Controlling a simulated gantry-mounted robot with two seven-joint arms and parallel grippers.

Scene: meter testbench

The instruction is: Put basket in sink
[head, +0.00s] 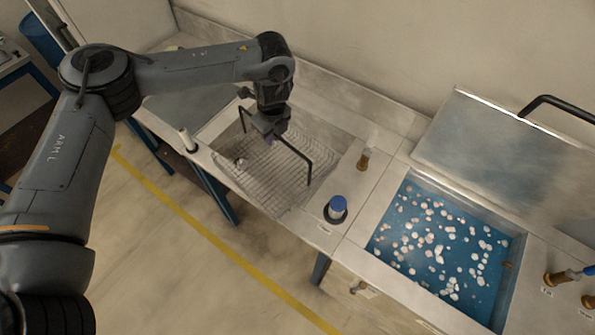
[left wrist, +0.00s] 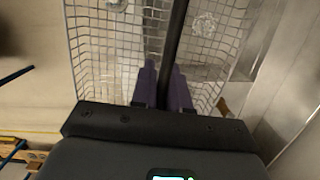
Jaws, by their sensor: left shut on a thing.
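The wire basket (head: 272,172) sits within the left basin opening (head: 225,122) of the bench; I cannot tell whether it rests on the bottom. Its black bar handle (head: 298,152) stands above it. My left gripper (head: 270,132) is over the basket and shut on the handle. In the left wrist view the purple fingers (left wrist: 163,88) close around the black handle bar (left wrist: 174,45), with the basket mesh (left wrist: 90,50) below. A small clear round item (left wrist: 204,24) shows through the mesh. The sink with blue liquid (head: 420,238) and white floating blobs is at the right. My right gripper is not seen.
A raised metal lid (head: 500,150) with a black handle stands behind the blue sink. A blue-capped item (head: 337,207) and a brass fitting (head: 364,160) stand on the strip between the basins. More fittings (head: 560,277) are at the far right. A wall runs behind.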

